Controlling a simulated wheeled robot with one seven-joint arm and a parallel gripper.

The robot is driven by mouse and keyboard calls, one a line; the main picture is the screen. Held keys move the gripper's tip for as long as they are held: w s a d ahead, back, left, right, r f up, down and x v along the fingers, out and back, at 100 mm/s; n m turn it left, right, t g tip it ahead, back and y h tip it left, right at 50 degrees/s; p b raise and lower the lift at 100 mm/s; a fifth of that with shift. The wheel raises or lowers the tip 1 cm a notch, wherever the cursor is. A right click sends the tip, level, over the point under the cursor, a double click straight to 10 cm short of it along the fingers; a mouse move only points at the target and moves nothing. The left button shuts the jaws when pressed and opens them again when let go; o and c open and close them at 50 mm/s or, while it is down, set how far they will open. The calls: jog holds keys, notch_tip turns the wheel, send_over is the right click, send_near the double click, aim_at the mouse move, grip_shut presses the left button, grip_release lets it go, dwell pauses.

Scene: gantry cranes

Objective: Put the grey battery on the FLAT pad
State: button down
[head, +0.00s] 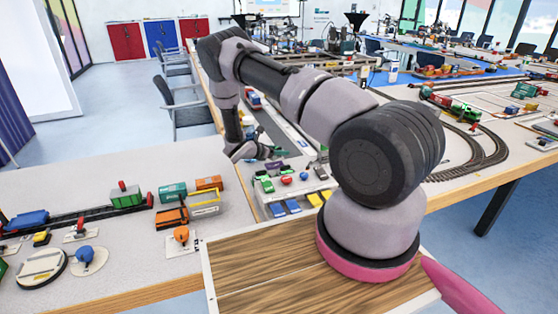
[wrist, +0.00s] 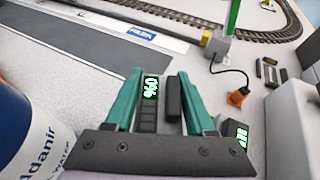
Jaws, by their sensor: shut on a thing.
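In the wrist view my gripper (wrist: 162,92) has its two teal fingers around a dark grey block, which I take for the grey battery (wrist: 173,98). A dark strip with a green-lit display (wrist: 149,88) shows beside it, between the fingers; I cannot tell whether it is part of the same piece. In the head view my gripper (head: 262,152) is small and low over the far part of the layout, and what it holds is not clear there. I cannot read any pad marked FLAT in either view.
In the wrist view a white and blue container (wrist: 30,135) stands close on the left. Curved track (wrist: 262,35) lies beyond.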

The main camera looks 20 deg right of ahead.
aim_at(280, 163)
jog(key=shift+f, duration=1.95)
jog(key=shift+f, duration=0.1)
jog(key=shift+c, duration=1.2)
grip_release()
